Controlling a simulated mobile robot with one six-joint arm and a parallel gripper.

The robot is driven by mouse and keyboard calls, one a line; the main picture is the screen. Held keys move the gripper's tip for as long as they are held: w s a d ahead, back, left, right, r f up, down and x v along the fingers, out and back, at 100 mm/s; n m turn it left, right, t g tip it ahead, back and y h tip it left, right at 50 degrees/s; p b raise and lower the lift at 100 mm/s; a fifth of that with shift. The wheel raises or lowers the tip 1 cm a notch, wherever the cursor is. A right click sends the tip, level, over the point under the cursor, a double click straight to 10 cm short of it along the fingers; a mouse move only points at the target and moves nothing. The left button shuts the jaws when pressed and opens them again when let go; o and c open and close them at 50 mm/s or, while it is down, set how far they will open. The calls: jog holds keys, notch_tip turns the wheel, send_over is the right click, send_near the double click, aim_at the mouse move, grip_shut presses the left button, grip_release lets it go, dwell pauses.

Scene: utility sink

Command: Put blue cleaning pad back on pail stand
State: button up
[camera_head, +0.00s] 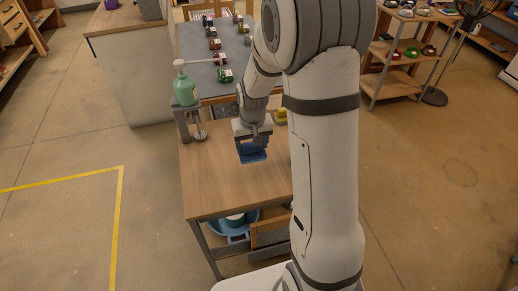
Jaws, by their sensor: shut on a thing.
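My gripper (254,140) is over the wooden table and shut on the blue cleaning pad (253,156). The pad hangs below the fingers as a small dark-blue block. I cannot tell whether it touches the tabletop or is just above it. A light-blue pail or basin (240,228) with something white in it shows under the front of the table, partly hidden by the tabletop. I cannot clearly make out which part there is the pail stand.
The wooden table (215,185) is mostly clear. A green pump bottle (186,91) tops a grey stand at its back left. A yellow item (281,117) lies behind my gripper. An open drawer (270,234) juts out under the table. My arm hides the right side.

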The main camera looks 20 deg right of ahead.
aim_at(252, 152)
notch_tip(252, 152, down, 4)
jog(key=shift+w+a+f, duration=0.1)
jog(key=shift+a+f, duration=0.1)
jog(key=shift+f, duration=1.85)
jog(key=shift+c, duration=0.4)
jog(key=o, duration=1)
jog(key=shift+c, duration=0.2)
jog(key=shift+r, duration=0.1)
jog(key=r, duration=0.4)
jog(key=s+r, duration=0.1)
jog(key=r, duration=0.7)
jog(key=shift+s, duration=0.35)
jog(key=s+r, duration=0.6)
jog(key=s, duration=0.4)
jog(key=s+r+t, duration=0.1)
jog(key=s+r, duration=0.5)
jog(key=s, duration=0.3)
jog(key=shift+s+d+r, duration=0.25)
jog(key=shift+s+d, duration=0.1)
